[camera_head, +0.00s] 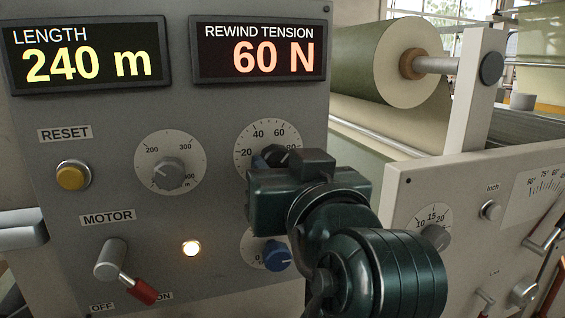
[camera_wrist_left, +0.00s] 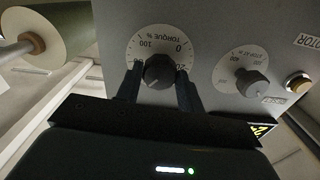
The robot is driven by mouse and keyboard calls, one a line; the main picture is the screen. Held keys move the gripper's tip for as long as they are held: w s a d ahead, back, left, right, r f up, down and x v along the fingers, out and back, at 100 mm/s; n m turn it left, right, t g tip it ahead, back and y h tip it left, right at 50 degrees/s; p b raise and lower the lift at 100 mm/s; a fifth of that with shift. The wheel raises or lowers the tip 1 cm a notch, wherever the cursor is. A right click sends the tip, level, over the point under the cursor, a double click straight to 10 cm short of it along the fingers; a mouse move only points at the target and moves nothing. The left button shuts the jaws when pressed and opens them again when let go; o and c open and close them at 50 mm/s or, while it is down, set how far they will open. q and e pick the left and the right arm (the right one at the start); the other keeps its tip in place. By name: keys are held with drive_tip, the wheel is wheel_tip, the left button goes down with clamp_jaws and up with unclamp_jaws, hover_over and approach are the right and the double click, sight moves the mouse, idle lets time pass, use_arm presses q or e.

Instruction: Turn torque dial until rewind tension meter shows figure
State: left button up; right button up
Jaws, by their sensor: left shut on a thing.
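The rewind tension meter (camera_head: 259,50) reads 60 N in orange figures on the grey panel. The torque dial (camera_head: 252,133) is below it; its white scale shows 20, 40 and 60, and its dark knob is mostly hidden by my gripper. In the left wrist view the dark torque knob (camera_wrist_left: 158,72) sits in the middle of a scale marked TORQUE %. My left gripper (camera_wrist_left: 159,82) is shut on this knob, one finger on each side. In the head view my left gripper (camera_head: 283,166) covers the dial's lower part. Where the knob points is unclear. My right gripper is not in view.
Left of the torque dial is a grey stop-at dial (camera_head: 168,173). A blue knob (camera_head: 278,257) lies just below my gripper. A yellow reset button (camera_head: 72,176), a red-tipped motor lever (camera_head: 139,290) and the length meter (camera_head: 85,55) are farther left. A paper roll (camera_head: 405,62) stands behind.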

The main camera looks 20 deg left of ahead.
use_arm(q)
drive_tip(key=m, duration=0.2)
drive_tip(key=shift+m+p, duration=0.3)
drive_tip(key=shift+p, duration=0.1)
drive_tip(key=o, duration=1)
